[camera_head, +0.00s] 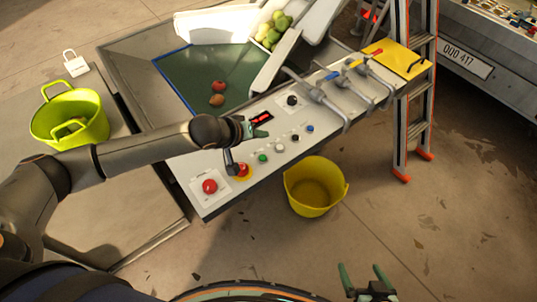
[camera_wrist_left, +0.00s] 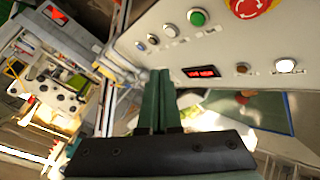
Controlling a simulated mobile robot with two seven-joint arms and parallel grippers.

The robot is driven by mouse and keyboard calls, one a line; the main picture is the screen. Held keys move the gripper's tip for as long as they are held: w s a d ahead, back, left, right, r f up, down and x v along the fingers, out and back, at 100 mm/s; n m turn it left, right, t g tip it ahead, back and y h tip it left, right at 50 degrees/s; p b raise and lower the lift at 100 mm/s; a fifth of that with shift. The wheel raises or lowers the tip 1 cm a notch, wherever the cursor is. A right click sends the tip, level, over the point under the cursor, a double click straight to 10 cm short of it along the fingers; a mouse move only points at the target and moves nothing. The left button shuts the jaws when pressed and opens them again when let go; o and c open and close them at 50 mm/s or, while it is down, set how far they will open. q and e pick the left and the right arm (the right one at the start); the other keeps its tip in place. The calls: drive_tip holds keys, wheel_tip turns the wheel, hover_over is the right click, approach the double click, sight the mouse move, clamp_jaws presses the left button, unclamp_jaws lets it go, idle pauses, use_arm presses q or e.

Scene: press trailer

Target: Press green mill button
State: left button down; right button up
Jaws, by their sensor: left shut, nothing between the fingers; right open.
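The green button (camera_head: 262,158) sits on the pale sloping control panel (camera_head: 225,192), in a row with white, black and blue buttons. In the left wrist view the green button (camera_wrist_left: 197,17) is near the top edge, ahead and right of the fingertips. My left gripper (camera_head: 257,128) is shut and empty over the panel, by the red digital display (camera_head: 261,117). In the head view it appears above the green button, apart from it. Its closed green fingers (camera_wrist_left: 160,72) also show in the left wrist view. My right gripper (camera_head: 364,272) is open and empty, low over the floor.
A red emergency stop (camera_head: 242,170) on yellow and a big red button (camera_head: 210,186) lie left of the green button. Pipes with valves (camera_head: 322,95) cross the panel's right part. A yellow bucket (camera_head: 315,187) stands below the panel. A ladder (camera_head: 420,92) stands at the right.

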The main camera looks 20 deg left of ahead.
use_arm(q)
drive_tip(key=shift+w+a, duration=0.1)
drive_tip(key=shift+w, duration=0.1)
idle(0.4)
drive_tip(key=b, duration=0.6)
hover_over(263, 158)
drive_tip(key=s, duration=0.1)
drive_tip(key=f, duration=0.7)
drive_tip(key=shift+a+f, duration=0.15)
drive_tip(key=shift+a, duration=0.05)
drive_tip(key=shift+f, duration=0.7)
drive_tip(key=shift+f, duration=0.15)
idle(0.4)
drive_tip(key=shift+f, duration=0.25)
